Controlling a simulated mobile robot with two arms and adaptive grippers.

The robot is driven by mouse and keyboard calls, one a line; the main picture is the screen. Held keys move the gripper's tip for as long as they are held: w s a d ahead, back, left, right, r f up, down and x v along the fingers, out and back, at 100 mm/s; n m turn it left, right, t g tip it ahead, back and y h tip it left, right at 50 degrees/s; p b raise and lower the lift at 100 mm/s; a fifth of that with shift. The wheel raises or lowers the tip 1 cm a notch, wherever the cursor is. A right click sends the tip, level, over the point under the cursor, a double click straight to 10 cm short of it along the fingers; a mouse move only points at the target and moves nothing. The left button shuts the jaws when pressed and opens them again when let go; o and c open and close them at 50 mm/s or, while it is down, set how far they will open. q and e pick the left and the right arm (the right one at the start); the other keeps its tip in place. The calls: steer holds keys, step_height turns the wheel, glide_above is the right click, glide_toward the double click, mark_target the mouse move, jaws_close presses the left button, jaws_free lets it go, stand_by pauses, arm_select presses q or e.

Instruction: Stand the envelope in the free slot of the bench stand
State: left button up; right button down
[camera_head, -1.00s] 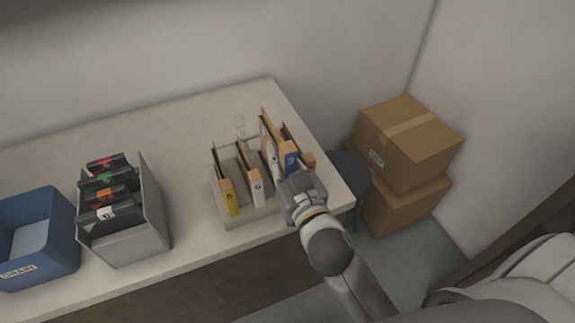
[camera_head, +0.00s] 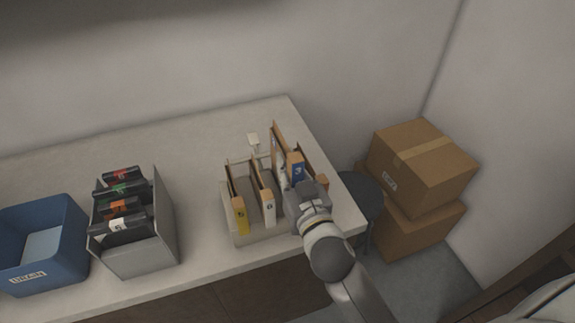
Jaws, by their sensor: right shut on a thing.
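The bench stand (camera_head: 240,238) is a pale rack near the right end of the bench, holding several upright brown pieces with coloured front tabs. The brown envelope (camera_head: 280,145), with a blue tab marked 3, stands upright at the right part of the stand and rises above the others. My right gripper (camera_head: 301,190) is shut on it at its front lower edge; the fingers are mostly hidden. I cannot tell how deep it sits in a slot. My left gripper is out of view.
A grey bin (camera_head: 165,230) with several dark cases stands left of the stand, and a blue bin (camera_head: 72,240) at the far left. Beyond the bench's right end are a dark round stool (camera_head: 362,195) and stacked cardboard boxes (camera_head: 425,165).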

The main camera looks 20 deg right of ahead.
steer(key=shift+f+b, duration=0.55)
steer(key=shift+f, duration=0.3)
steer(key=shift+f+b, duration=1)
steer(key=shift+f, duration=0.2)
steer(key=shift+f+b, duration=1.7)
steer(key=shift+f, duration=0.45)
steer(key=c, duration=1.5)
jaws_free()
steer(key=shift+o, duration=0.2)
steer(key=shift+s, duration=0.15)
